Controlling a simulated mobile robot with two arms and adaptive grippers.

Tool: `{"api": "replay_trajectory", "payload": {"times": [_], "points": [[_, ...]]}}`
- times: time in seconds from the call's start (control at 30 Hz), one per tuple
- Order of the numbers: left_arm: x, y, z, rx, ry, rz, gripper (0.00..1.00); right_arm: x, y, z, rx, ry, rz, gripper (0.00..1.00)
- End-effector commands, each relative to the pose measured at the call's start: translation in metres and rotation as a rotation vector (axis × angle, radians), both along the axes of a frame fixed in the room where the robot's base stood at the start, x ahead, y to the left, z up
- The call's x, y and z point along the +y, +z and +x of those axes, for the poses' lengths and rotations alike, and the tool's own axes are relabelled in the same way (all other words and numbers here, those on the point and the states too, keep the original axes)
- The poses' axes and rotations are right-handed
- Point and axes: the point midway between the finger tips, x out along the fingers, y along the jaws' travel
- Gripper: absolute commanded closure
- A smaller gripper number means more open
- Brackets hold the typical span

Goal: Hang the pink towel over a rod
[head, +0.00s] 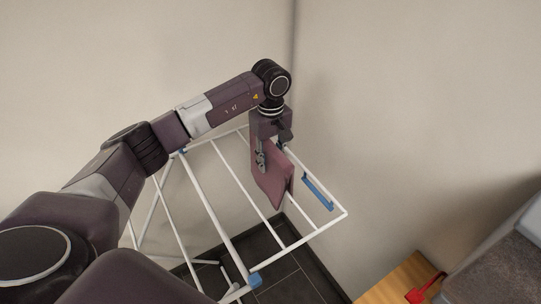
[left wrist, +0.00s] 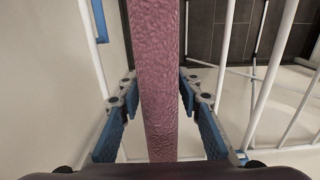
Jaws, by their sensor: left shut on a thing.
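The pink towel (head: 272,185) hangs from my left gripper (head: 271,152) above the right part of the drying rack. My left gripper is shut on the towel's upper part, with a finger on either side. The towel also shows in the left wrist view (left wrist: 158,75) as an upright strip between the two fingers. The drying rack (head: 218,215) has white rods and blue corner pieces. The towel covers part of the rods behind it, and I cannot tell whether it touches one. My right gripper is not in view.
A blue clip-like part (head: 318,192) sits on the rack's right side. Walls meet in a corner close behind the rack. Dark floor tiles (head: 285,280) lie below. A wooden surface (head: 395,282) with a red object (head: 420,293) stands at the lower right.

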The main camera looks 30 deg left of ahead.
Motion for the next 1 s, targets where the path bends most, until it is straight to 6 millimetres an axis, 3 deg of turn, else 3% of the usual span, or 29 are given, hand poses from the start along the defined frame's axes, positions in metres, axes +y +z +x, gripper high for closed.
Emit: {"api": "replay_trajectory", "payload": {"times": [0.7, 1.0], "points": [[0.000, -0.076, 0.000, -0.001, 0.001, 0.001, 0.98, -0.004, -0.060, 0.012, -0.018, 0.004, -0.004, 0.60], [0.000, -0.097, 0.000, -0.001, 0.001, 0.000, 0.98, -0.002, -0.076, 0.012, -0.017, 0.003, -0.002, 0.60]]}}
